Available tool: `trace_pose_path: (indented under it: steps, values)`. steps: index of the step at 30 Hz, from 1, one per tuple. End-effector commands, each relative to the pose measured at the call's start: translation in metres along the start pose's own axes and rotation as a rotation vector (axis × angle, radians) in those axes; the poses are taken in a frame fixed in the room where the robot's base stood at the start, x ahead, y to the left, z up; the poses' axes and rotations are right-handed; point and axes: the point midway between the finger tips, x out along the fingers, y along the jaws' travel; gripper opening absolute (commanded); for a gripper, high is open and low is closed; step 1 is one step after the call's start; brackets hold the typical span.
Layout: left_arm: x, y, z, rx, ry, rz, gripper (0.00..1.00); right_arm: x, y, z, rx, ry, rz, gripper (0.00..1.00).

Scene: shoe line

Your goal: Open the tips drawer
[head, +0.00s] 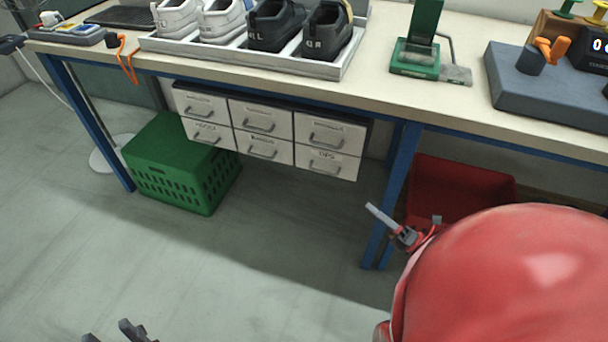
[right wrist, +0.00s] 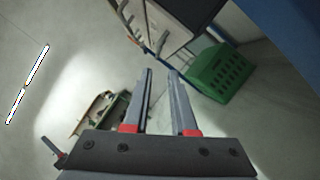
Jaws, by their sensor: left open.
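A white drawer unit with two rows of three drawers hangs under the bench. The tips drawer (head: 326,163) is at the bottom right of it, with a grey bar handle (head: 325,170); it looks closed, flush with its neighbours. My right gripper (head: 404,217) is to the right of and lower than that drawer, apart from it, partly hidden by my red arm. In the right wrist view its fingers (right wrist: 161,70) are apart with nothing between them, and drawer handles show beyond the tips. My left gripper (head: 107,331) is open at the bottom left edge, far from the drawers.
A green crate (head: 172,190) stands on the floor left of the drawers. A blue table leg (head: 398,185) and a red bin (head: 460,185) are to their right. Shoes in a tray (head: 335,68) are on the bench (head: 190,70) above. The floor in front is clear.

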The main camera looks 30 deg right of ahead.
Motion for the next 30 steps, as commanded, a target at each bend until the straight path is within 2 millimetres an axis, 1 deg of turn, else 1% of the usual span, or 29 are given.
trace_pose_path:
  steps: [2,5,8,18,21,25,30]
  values:
    - [0.000,0.000,0.000,0.000,0.000,0.000,0.50,0.006,0.000,0.001,-0.006,0.001,-0.002,0.25]
    - [-0.001,0.000,0.000,0.000,0.000,0.000,0.50,0.023,0.002,0.000,-0.004,0.004,0.004,0.25]
    - [-0.003,0.000,0.000,0.000,0.000,0.000,0.50,0.044,0.001,0.000,-0.003,0.002,0.003,0.25]
    - [-0.011,0.001,0.002,0.000,0.000,0.000,0.50,0.127,0.002,-0.001,-0.001,0.004,0.007,0.25]
    - [-0.013,0.001,0.002,0.000,0.000,0.000,0.50,0.146,0.003,-0.001,0.000,0.002,0.007,0.25]
    - [-0.015,0.001,0.003,0.000,0.000,0.000,0.50,0.162,0.002,-0.002,0.000,0.003,0.005,0.25]
    - [-0.016,0.001,0.003,0.000,0.000,0.000,0.50,0.172,0.001,-0.001,0.001,0.001,0.001,0.25]
